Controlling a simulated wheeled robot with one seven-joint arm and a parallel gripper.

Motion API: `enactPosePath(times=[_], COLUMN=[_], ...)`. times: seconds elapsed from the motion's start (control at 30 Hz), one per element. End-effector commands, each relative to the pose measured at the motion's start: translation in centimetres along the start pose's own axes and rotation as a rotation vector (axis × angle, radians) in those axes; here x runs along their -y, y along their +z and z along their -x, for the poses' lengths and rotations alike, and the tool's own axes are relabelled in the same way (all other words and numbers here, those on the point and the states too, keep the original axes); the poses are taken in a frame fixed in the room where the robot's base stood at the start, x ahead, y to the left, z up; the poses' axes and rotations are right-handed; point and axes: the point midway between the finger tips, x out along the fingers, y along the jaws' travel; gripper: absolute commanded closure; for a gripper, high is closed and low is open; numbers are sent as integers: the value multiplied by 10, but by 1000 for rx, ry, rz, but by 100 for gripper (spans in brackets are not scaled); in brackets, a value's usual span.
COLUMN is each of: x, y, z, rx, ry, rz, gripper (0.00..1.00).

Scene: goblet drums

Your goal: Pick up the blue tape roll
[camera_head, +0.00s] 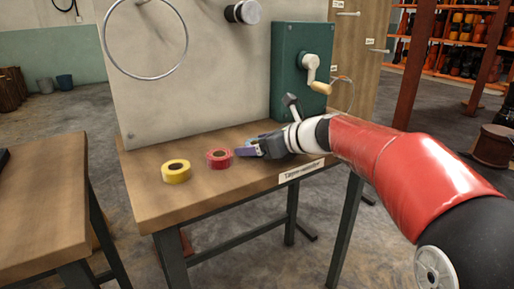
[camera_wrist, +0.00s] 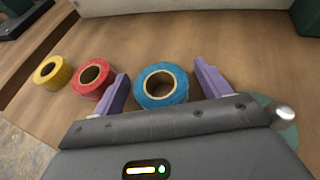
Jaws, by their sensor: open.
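The blue tape roll (camera_wrist: 161,85) lies flat on the wooden table, its round hole facing up, in the wrist view. My gripper (camera_wrist: 161,84) is open, with one purple finger to the left of the blue roll and one to the right. The roll lies between the fingers; I cannot tell whether either finger touches it. In the head view my gripper (camera_head: 247,149) reaches low over the table, and the blue roll is mostly hidden by it.
A red tape roll (camera_head: 219,158) lies just left of my gripper, close to its left finger. A yellow tape roll (camera_head: 176,171) lies further left. An upright board (camera_head: 200,80) and a green box with a crank (camera_head: 299,70) stand at the back of the table (camera_head: 215,195).

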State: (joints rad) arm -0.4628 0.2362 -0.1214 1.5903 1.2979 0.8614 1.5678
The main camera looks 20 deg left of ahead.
Motion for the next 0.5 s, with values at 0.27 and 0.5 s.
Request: enactPosePath(times=[0.27, 0.5], x=[0, 0], y=[0, 0], z=[0, 0], rx=[-1, 0], ry=[0, 0], rz=[0, 1], gripper=[56, 73])
